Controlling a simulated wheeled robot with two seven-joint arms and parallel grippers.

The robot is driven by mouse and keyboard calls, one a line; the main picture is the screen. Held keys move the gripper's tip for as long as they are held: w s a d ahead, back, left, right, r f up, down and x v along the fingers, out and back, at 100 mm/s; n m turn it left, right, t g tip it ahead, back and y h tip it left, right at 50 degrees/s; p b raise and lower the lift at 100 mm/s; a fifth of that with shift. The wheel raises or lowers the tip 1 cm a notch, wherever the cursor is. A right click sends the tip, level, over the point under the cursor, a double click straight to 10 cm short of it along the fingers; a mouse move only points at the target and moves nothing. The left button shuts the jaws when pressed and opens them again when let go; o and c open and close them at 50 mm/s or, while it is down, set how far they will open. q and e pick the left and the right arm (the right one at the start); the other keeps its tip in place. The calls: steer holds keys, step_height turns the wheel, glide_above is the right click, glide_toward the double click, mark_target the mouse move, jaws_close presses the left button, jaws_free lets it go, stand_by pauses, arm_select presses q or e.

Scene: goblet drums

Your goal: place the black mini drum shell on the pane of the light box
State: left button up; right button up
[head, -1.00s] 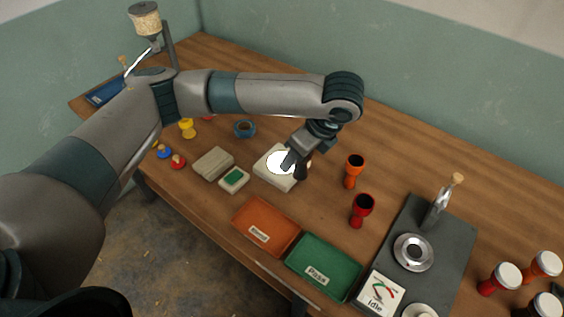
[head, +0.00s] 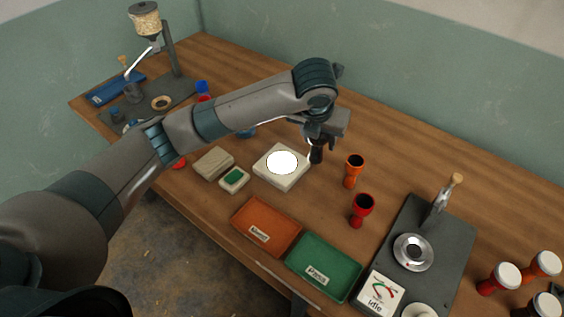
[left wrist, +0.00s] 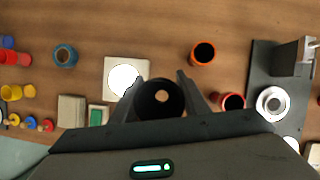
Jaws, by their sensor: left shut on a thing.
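The black mini drum shell (head: 317,153) is held upright by my left gripper (head: 319,141), whose fingers are shut around it. It stands just right of the light box and is clear of the pane; I cannot tell whether it touches the table. In the left wrist view, the shell (left wrist: 160,98) shows from above as a dark open ring between the fingers of my left gripper (left wrist: 160,92). The light box (head: 272,175) is a cream block with a glowing round white pane (head: 282,162), bare. It also shows in the left wrist view (left wrist: 139,65). My right gripper is not in view.
An orange shell (head: 352,171) and a red shell (head: 361,210) stand right of the black one. The orange tray (head: 268,225) and green tray (head: 324,267) lie in front. A dark press plate (head: 440,240) is at right. A beige block (head: 213,163) stands left of the light box.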

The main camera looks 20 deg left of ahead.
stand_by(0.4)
arm_select(q)
steer(key=p, duration=0.4)
glide_above(284, 160)
step_height(284, 160, down, 6)
steer(key=shift+a+f, duration=0.1)
steer(key=shift+f, duration=0.4)
step_height(284, 160, down, 4)
steer(key=shift+r+p, duration=0.25)
steer(key=shift+p, duration=0.5)
steer(key=shift+f, duration=0.25)
